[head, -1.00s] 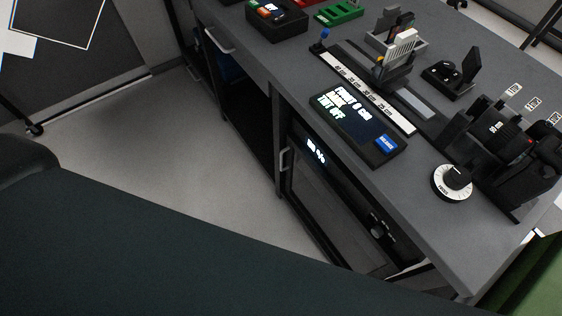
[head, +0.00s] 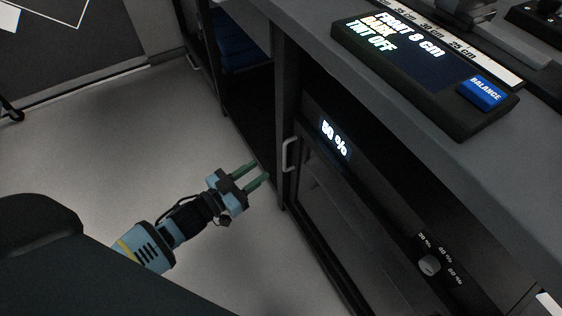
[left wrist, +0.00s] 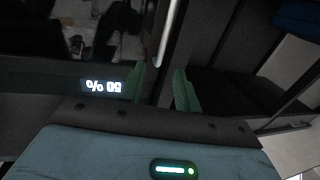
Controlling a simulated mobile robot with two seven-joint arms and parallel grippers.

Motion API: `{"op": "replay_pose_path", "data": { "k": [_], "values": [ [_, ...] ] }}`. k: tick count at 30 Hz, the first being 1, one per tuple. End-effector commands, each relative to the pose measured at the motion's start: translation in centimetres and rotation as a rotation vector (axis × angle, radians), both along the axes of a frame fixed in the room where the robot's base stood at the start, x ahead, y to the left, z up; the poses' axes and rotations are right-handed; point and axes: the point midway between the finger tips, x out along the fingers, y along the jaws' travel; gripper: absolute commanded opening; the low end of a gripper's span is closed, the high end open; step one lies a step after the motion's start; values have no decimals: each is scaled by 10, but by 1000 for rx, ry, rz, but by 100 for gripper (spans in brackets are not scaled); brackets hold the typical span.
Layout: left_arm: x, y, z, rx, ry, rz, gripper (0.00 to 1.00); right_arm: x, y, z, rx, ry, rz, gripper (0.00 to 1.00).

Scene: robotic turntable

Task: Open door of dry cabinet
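The dry cabinet (head: 325,225) is a dark glass-fronted box under the grey bench, with a lit "50 %" display (head: 335,138). Its door looks shut. A pale upright bar handle (head: 287,156) sits at the door's left edge. My left gripper (head: 260,172) is open and empty, left of the handle and apart from it, with its green fingers pointing towards the cabinet front. In the left wrist view the handle (left wrist: 168,35) shows beyond and between the two green fingers (left wrist: 160,72), and the display (left wrist: 102,86) appears upside down. My right gripper is out of view.
The bench top (head: 535,125) overhangs the cabinet and carries a dark panel (head: 400,70) with a blue balance button. A knob (head: 429,265) sits on the cabinet's right part. Open shelving (head: 245,85) stands to the left. The floor (head: 200,110) before the cabinet is clear.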

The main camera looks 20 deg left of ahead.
Motion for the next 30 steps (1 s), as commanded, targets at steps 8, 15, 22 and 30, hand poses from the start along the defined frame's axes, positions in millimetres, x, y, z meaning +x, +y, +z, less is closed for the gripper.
{"op": "replay_pose_path", "data": {
  "k": [8,15,22,30],
  "values": [
    [10,1,-2,-3,-20,-13,32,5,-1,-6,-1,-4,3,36],
    [26,-7,-3,-3,-21,-13,32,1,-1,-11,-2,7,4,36],
    [57,-23,-3,-3,-20,-12,32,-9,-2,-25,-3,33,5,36],
    [78,-33,-3,-3,-17,-12,32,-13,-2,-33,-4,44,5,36]
  ]
}}
